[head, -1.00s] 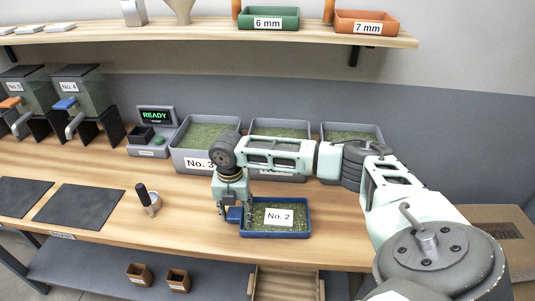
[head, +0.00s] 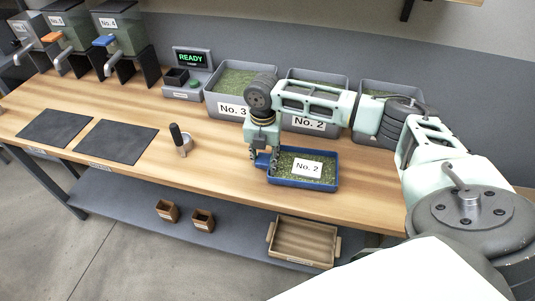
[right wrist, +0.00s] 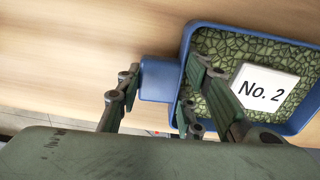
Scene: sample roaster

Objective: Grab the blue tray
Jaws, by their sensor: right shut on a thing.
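The blue tray (head: 335,180) sits at the front edge of the wooden bench, filled with green beans and a white card reading "No. 2" (head: 307,168). In the right wrist view, the tray (right wrist: 188,50) has a blue tab handle (right wrist: 158,80) on its left side. My right gripper (head: 262,160) comes down over that handle, and its fingers (right wrist: 160,88) are on either side of it, shut on it. Whether the tray touches the bench or is slightly raised is hard to tell. My left gripper is not in view.
Grey bins (head: 222,104) stand behind the tray, one labelled No. 3. A scoop-like tool (head: 181,140) and dark mats (head: 115,142) lie to the left. A wooden tray (head: 303,243) and small wooden cups (head: 203,220) are on the lower shelf. Bench between tool and tray is clear.

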